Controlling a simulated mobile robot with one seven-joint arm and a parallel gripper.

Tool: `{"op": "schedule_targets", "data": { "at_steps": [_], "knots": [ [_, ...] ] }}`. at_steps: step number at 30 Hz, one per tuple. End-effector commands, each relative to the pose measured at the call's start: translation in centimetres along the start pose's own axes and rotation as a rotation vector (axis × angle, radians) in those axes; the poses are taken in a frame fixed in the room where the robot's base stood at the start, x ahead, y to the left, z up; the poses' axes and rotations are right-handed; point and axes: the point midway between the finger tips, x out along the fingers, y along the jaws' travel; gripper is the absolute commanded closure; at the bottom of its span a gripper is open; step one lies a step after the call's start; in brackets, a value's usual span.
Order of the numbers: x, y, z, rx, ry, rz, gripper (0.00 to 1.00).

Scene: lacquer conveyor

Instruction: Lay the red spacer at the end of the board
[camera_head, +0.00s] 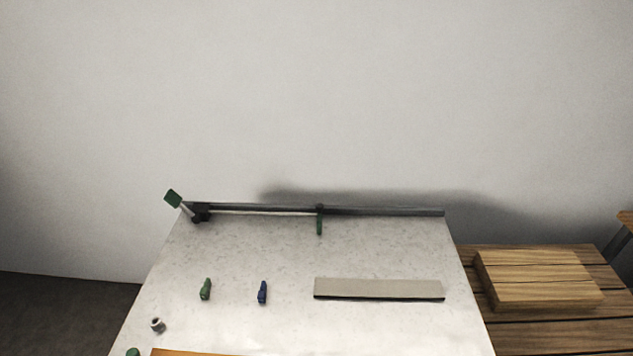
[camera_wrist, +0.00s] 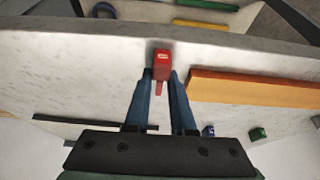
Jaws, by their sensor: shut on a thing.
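In the wrist view, the red spacer (camera_wrist: 161,62) is between the tips of my blue-fingered gripper (camera_wrist: 160,78), which is shut on it. A narrow red part points down between the fingers. An orange board (camera_wrist: 255,88) lies on the pale table to the right of the spacer, its near left end a short way from my right finger. I cannot tell how high the spacer is above the table. In the head view, only a sliver of the orange board (camera_head: 190,352) shows at the bottom edge; my gripper and the spacer are out of view.
The pale table (camera_head: 250,250) carries a green block (camera_head: 205,289), a blue block (camera_head: 262,292), a grey slab (camera_head: 380,289) and a small metal piece (camera_head: 157,325). A dark rail (camera_head: 380,211) runs along the back. A wooden bench (camera_head: 540,278) stands right. The table's middle is mostly clear.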

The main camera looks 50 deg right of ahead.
Motion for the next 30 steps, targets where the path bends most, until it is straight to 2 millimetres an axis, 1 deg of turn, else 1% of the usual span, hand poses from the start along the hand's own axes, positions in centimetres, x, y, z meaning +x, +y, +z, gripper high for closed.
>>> {"op": "schedule_targets", "data": {
  "at_steps": [4,5,9,10,18,22,26,30],
  "knots": [
    [0.0,0.0,0.0,0.000,0.000,0.000,1.00],
    [0.0,0.0,0.0,0.000,0.000,0.000,0.72],
    [0.0,0.0,0.0,0.000,0.000,0.000,0.47],
    [0.0,0.0,0.0,0.000,0.000,0.000,0.42],
    [-0.1,0.0,0.0,0.000,0.000,0.000,0.42],
    [-0.5,0.0,0.0,-0.001,0.002,-0.001,0.42],
    [-1.8,0.0,-0.1,-0.001,0.003,-0.001,0.42],
    [-4.0,-0.1,-0.1,-0.001,0.004,-0.002,0.42]
  ]
}}
